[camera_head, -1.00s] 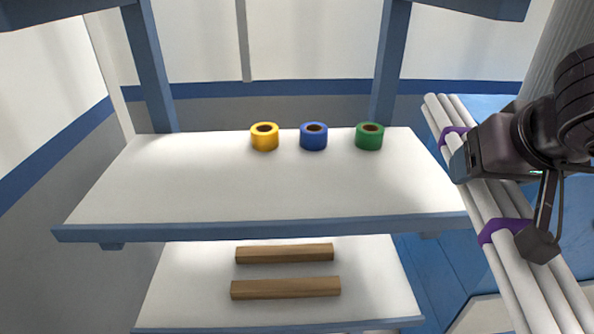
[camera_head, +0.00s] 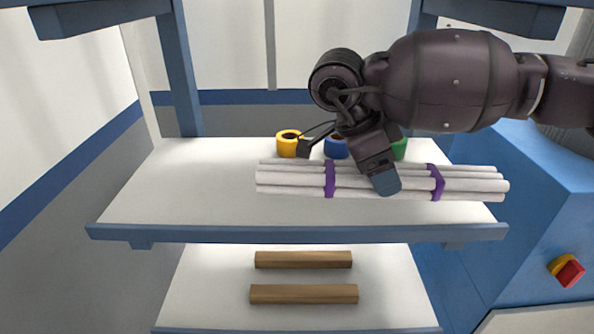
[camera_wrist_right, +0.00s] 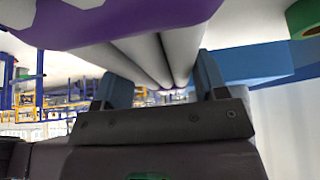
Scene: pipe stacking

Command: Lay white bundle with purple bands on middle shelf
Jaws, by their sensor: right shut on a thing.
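The white bundle (camera_head: 290,180) of pipes with two purple bands lies lengthwise left to right over the right part of the middle shelf (camera_head: 180,190). My right gripper (camera_head: 385,182) comes down on the bundle between the bands and is shut on it. In the right wrist view the bundle (camera_wrist_right: 150,55) passes between the two blue fingertips (camera_wrist_right: 160,85), with a purple band close to the camera. Whether the bundle touches the shelf or hangs just above it I cannot tell. The left gripper is not in view.
Yellow (camera_head: 289,143), blue (camera_head: 336,147) and green (camera_head: 399,148) tape rolls stand behind the bundle, the last two partly hidden by my arm. Two wooden blocks (camera_head: 303,260) lie on the lower shelf (camera_head: 210,280). The middle shelf's left part is clear.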

